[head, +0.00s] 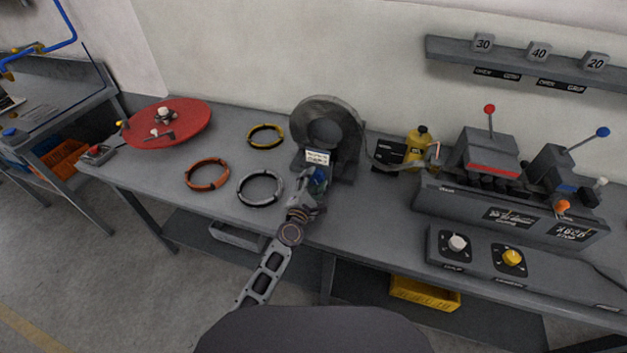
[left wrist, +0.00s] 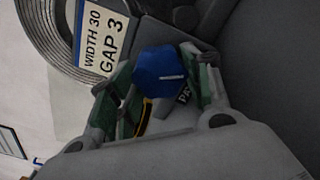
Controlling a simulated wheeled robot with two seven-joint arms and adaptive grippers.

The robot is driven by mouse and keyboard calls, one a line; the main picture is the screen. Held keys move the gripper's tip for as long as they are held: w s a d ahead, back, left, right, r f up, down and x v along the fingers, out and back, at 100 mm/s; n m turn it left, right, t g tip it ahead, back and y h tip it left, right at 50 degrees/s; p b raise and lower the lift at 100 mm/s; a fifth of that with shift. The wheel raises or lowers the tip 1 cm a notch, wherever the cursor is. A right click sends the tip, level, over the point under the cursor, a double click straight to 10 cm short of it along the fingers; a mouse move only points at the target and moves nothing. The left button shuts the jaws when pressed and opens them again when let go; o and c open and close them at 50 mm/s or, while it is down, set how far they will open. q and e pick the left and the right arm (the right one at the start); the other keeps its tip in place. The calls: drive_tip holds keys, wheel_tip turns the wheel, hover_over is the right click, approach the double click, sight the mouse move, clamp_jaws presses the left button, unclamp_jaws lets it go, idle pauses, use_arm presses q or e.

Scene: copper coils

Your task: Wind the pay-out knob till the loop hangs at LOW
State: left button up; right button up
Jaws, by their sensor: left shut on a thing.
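The grey coil (head: 345,112) stands upright on a stand at the middle back of the bench. The blue pay-out knob (head: 320,174) sits low on the front of the stand and also shows in the left wrist view (left wrist: 159,73). My left gripper (head: 314,184) is shut on this knob, with its green-lined fingers on either side of it (left wrist: 162,85). A label starting with "PA" is partly hidden by the knob. The strip loop (head: 378,163) sags between the coil and the machine, beside a dark panel (head: 389,152); its level is too small to read. My right gripper is not in view.
A card reading WIDTH 30 GAP 3 (left wrist: 101,38) is above the knob. Orange (head: 206,174), yellow (head: 266,136) and grey (head: 260,188) rings lie left of the stand. A red turntable (head: 190,128) is further left. The lever machine (head: 490,155) and a knob box (head: 480,255) fill the right.

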use_arm(q)
drive_tip(key=shift+m, duration=1.3)
drive_tip(key=o, duration=1)
drive_tip(key=shift+o, duration=0.2)
drive_tip(key=shift+s, duration=0.15)
drive_tip(key=shift+v, duration=5.85)
drive_tip(key=shift+s+a, duration=0.1)
drive_tip(key=shift+s, duration=0.05)
